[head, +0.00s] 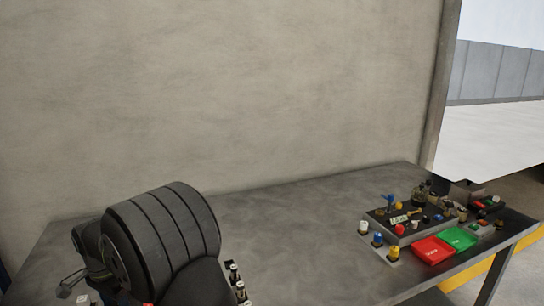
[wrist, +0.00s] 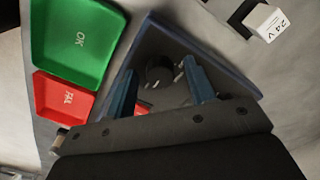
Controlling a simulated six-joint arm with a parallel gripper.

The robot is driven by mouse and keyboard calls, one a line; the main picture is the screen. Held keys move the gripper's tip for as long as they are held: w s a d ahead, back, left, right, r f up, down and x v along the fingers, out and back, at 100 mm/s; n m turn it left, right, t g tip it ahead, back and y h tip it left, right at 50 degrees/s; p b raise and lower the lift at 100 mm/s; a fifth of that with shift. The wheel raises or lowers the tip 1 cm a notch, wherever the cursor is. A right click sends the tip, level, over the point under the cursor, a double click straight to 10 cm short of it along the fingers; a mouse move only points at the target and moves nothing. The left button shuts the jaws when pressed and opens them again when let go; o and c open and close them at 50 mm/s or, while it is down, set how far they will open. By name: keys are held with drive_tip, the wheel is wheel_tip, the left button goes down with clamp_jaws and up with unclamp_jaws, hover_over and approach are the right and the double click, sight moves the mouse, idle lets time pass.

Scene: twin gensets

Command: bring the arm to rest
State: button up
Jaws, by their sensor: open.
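My gripper (wrist: 159,68) shows in the wrist view, with its two blue fingers spread apart. No held object shows between them. A dark panel with a round black knob-like part (wrist: 160,76) shows behind the gap; I cannot tell how far it is from the fingers. My arm (head: 160,240) fills the lower left of the head view as a large dark ribbed link. The gripper cannot be made out in the head view.
A green tray marked OK (wrist: 78,42) and a red tray (wrist: 62,97) lie at left in the wrist view. A white 24 V block (wrist: 266,22) is upper right. On the grey table (head: 300,220), several small parts and a panel (head: 405,221) stand right; the middle is clear.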

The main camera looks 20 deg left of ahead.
drive_tip(key=n, duration=0.4)
drive_tip(key=shift+r, duration=0.15)
drive_tip(key=n, duration=0.4)
drive_tip(key=shift+n, duration=0.3)
drive_tip(key=n, duration=0.3)
drive_tip(key=shift+n, duration=2.6)
